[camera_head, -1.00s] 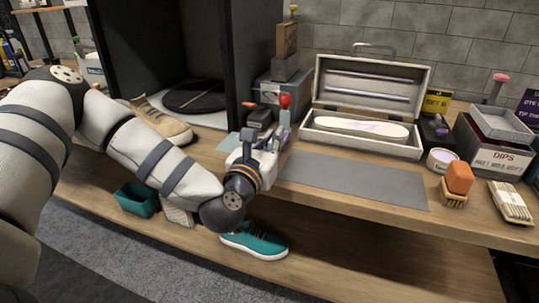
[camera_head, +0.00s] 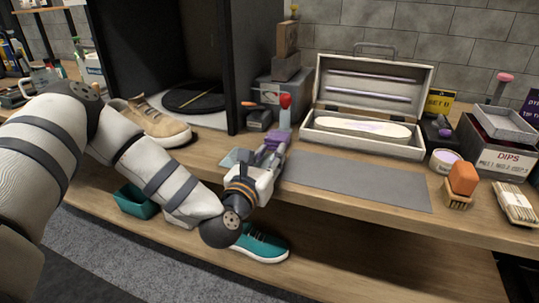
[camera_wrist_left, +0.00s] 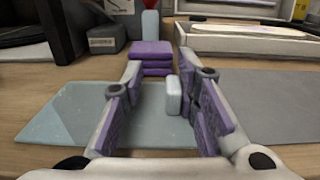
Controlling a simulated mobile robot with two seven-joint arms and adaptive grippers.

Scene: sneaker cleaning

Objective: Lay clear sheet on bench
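The clear sheet (camera_wrist_left: 60,112) is pale blue and see-through. It lies on the wooden bench at the left edge of the grey mat (camera_wrist_left: 275,98), and a corner of it shows in the head view (camera_head: 230,159). My left gripper (camera_head: 275,152) is low over the sheet. In the left wrist view its two purple-padded fingers (camera_wrist_left: 170,82) are spread apart. A small pale upright block (camera_wrist_left: 173,95) stands between them, nearer the right finger; I cannot tell whether it touches that finger or is fixed to the sheet. My right gripper is not in view.
A purple stack (camera_wrist_left: 151,57) stands just beyond the fingers. An open case (camera_head: 365,140) is behind the mat. A tan shoe (camera_head: 150,122) is left, and a teal shoe (camera_head: 262,245) is on the lower shelf. The grey mat is bare.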

